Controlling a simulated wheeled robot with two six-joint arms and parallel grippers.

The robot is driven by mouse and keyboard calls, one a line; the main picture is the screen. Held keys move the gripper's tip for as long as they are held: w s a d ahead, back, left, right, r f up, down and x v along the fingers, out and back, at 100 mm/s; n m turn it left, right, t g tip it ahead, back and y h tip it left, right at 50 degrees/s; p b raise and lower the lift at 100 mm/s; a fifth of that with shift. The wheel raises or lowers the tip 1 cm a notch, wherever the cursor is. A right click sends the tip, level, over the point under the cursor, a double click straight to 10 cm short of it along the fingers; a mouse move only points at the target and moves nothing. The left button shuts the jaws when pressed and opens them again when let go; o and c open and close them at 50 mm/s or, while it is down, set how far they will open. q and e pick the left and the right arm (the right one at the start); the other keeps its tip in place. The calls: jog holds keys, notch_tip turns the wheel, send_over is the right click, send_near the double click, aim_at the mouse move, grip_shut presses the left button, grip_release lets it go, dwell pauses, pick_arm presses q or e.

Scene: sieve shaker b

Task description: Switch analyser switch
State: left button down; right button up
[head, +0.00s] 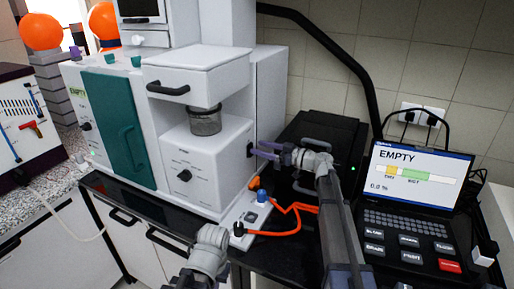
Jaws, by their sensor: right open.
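The analyser (204,150) is a large white machine with a teal door on its left part and a clear round cup in its middle bay. A small black switch (250,150) sits on its right side face. My right gripper (261,150) is open, with its fingers pointing left at this switch and its tips very close to it. I cannot tell whether they touch, and the fingers partly cover the area. The switch's position is too small to read.
A console (415,215) at the right reads "EMPTY" and 0.0 %. A black box (325,128) stands behind my right arm.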

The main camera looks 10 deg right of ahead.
jog(key=shift+x, duration=1.1)
jog(key=shift+c, duration=0.3)
grip_shut()
